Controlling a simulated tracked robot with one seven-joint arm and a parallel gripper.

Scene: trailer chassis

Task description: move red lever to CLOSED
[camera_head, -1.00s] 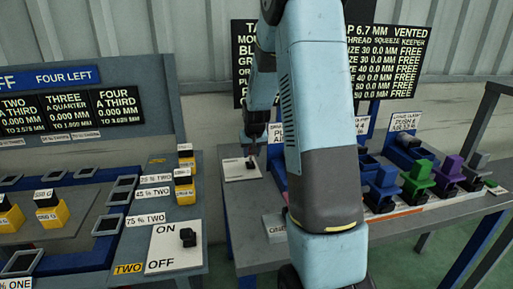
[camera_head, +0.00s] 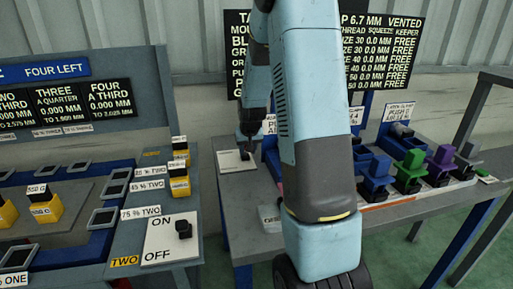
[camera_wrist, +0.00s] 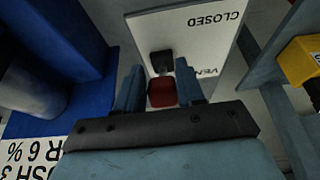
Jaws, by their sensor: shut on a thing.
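The red lever (camera_wrist: 161,92) shows in the wrist view as a red knob between the two fingers of my gripper (camera_wrist: 161,88). My gripper is shut on it. A black block (camera_wrist: 161,62) sits just beyond the knob on the white plate (camera_wrist: 205,45). The plate reads CLOSED at the far side and a partly hidden word starting VEN beside the lever; both appear upside down. In the head view the white plate (camera_head: 228,165) lies at the left end of the right bench, with my gripper (camera_head: 246,153) low over its right edge. The red knob is not distinguishable there.
A blue block with a grey cylinder (camera_wrist: 35,92) stands close left of my gripper in the wrist view. A yellow block (camera_wrist: 300,58) is at the right. In the head view, an ON/OFF plate (camera_head: 165,247) is on the left bench, and coloured fixtures (camera_head: 408,172) stand right of my arm.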

